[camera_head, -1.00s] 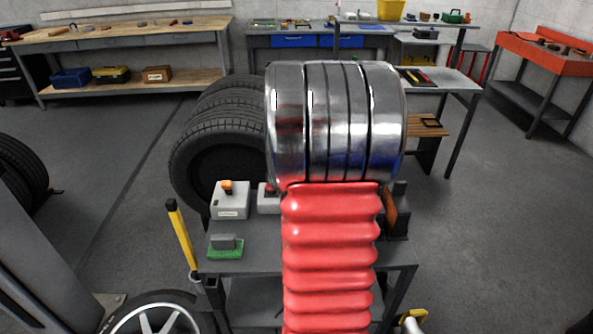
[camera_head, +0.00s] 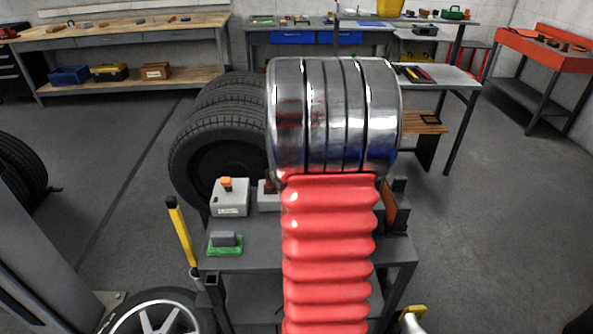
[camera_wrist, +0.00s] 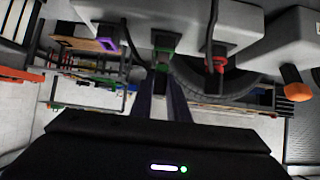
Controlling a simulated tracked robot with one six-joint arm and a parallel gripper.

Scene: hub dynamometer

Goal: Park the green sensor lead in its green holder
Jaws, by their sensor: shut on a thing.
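The green holder (camera_head: 226,247) sits at the near left of the dark cart top, with a grey block on its green base. The green sensor lead (camera_wrist: 163,43) shows in the wrist view as a green piece below a grey box, just beyond my fingertips. My gripper (camera_wrist: 163,82) is shut on the lead; its dark fingers point up the picture. I cannot tell whether the lead is seated in the box or free of it. In the head view my red and chrome arm hides my gripper and the lead. The holder is not recognisable in the wrist view.
A grey box with an orange knob (camera_head: 228,196) stands behind the holder. A red connector (camera_wrist: 217,57) and a purple one (camera_wrist: 107,40) flank the green lead. A yellow-handled post (camera_head: 182,236) rises by the cart's left edge. Tyres (camera_head: 215,140) stand behind.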

